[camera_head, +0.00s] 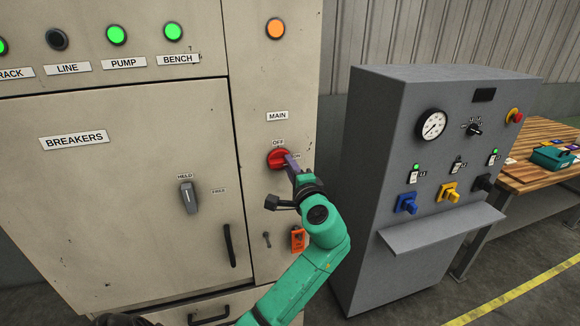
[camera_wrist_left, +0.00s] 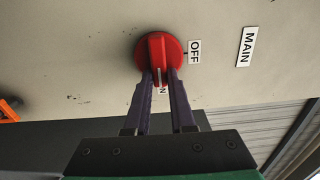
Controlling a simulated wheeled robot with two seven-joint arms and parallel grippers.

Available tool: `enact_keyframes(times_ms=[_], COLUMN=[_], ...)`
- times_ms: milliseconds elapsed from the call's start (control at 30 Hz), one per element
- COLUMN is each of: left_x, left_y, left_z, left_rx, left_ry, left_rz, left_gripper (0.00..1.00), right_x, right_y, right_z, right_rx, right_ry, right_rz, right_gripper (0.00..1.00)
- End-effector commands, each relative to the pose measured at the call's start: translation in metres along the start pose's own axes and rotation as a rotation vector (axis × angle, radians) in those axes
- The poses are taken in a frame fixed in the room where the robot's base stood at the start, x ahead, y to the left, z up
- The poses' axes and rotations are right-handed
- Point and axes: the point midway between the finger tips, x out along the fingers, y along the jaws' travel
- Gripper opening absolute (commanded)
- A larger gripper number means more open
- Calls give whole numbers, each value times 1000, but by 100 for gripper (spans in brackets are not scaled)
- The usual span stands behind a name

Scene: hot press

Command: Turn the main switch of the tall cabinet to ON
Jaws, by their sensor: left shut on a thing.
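The red round main switch (camera_head: 276,159) sits on the right panel of the tall beige cabinet (camera_head: 272,85), under the MAIN label (camera_head: 277,115) and the OFF label (camera_head: 278,142). The ON label beside it is partly hidden by my gripper. My left gripper (camera_head: 289,158) reaches the switch from the lower right. In the left wrist view its two fingers (camera_wrist_left: 160,74) are shut on the raised handle of the red switch (camera_wrist_left: 143,50). The handle's white mark points toward the partly covered ON label, away from the OFF label (camera_wrist_left: 194,52). My right gripper is not in view.
A grey HELD/FREE handle (camera_head: 188,198) is on the breaker door. A grey press console (camera_head: 375,150) stands close at right, then a wooden bench (camera_head: 550,135).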

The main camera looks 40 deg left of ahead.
Motion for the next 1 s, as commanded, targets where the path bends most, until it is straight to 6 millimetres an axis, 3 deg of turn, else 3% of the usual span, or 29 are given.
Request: enact_keyframes(times_ms=[67,100,167,567,667,1000], left_x=[0,0,0,-8,-26,-122], left_y=[1,1,1,3,6,6], left_z=[0,0,0,-1,-1,-1], left_rx=[3,3,3,-1,-3,-4], left_ry=[1,1,0,1,3,3], left_rz=[2,2,2,2,2,3], left_gripper=[0,30,52,52,52,52], right_x=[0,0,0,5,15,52], right_y=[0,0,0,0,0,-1], right_z=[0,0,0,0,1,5], right_rx=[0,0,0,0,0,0], right_ry=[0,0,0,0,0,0], right_rz=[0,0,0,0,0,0], right_gripper=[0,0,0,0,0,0])
